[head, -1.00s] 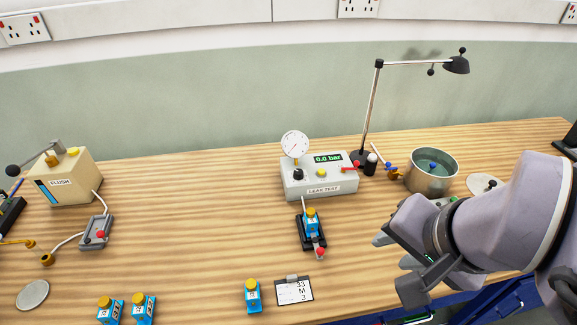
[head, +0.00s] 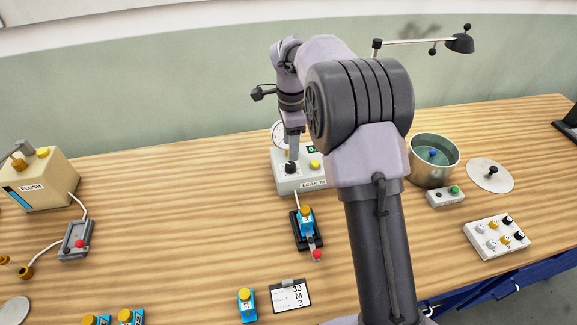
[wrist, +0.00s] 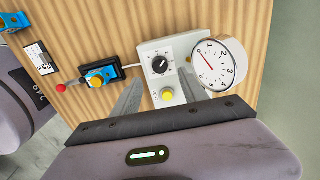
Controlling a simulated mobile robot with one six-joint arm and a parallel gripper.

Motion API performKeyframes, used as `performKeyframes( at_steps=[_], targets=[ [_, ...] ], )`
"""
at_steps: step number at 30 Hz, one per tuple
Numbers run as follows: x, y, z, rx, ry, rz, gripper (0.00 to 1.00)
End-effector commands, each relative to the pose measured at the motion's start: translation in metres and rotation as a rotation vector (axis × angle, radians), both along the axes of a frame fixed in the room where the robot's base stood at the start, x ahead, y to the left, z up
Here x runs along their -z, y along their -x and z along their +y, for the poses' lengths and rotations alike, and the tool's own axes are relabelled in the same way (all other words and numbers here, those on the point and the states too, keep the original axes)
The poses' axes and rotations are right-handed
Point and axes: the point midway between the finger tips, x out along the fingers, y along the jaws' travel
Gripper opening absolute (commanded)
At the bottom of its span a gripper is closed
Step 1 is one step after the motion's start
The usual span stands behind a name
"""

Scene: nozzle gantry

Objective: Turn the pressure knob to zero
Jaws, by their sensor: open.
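The black pressure knob (head: 291,167) sits on the grey leak test box (head: 301,184) at the back of the bench. In the wrist view the knob (wrist: 159,64) shows a white pointer mark and a dial scale around it. My gripper (head: 292,153) points down above the knob in the head view. In the wrist view its two fingers (wrist: 167,68) are apart, with the knob between their tips; touching cannot be told. The round white gauge (wrist: 214,66) has its red needle near 0.
A yellow button (head: 315,164) sits beside the knob. A blue nozzle (head: 306,217) stands in a holder in front of the box, with a red-knobbed lever (head: 317,254). A metal pot (head: 433,161) stands right of my arm.

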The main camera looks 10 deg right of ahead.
Motion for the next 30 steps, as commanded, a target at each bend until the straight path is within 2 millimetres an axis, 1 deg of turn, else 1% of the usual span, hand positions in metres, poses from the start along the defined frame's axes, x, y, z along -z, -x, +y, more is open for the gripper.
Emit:
performKeyframes(
  at_steps=[1, 3, 7, 9, 12, 19, 23, 24, 27, 30],
  targets=[
    [0.019, 0.001, 0.0, -0.001, -0.001, 0.002, 0.51],
    [0.037, 0.0, 0.0, -0.001, 0.0, 0.001, 0.51],
    [0.059, 0.0, 0.0, -0.001, -0.001, 0.001, 0.51],
    [0.066, 0.0, 0.0, -0.002, -0.001, -0.001, 0.51],
    [0.07, 0.0, 0.0, -0.001, -0.001, -0.001, 0.51],
    [0.069, 0.0, 0.0, -0.001, -0.001, -0.001, 0.51],
    [0.069, 0.0, 0.0, -0.001, -0.001, -0.001, 0.26],
    [0.069, 0.0, 0.0, -0.001, -0.001, -0.001, 0.18],
    [0.069, 0.0, 0.0, -0.001, -0.001, -0.002, 0.0],
    [0.069, 0.0, 0.0, -0.002, -0.001, -0.001, 0.0]
  ],
)
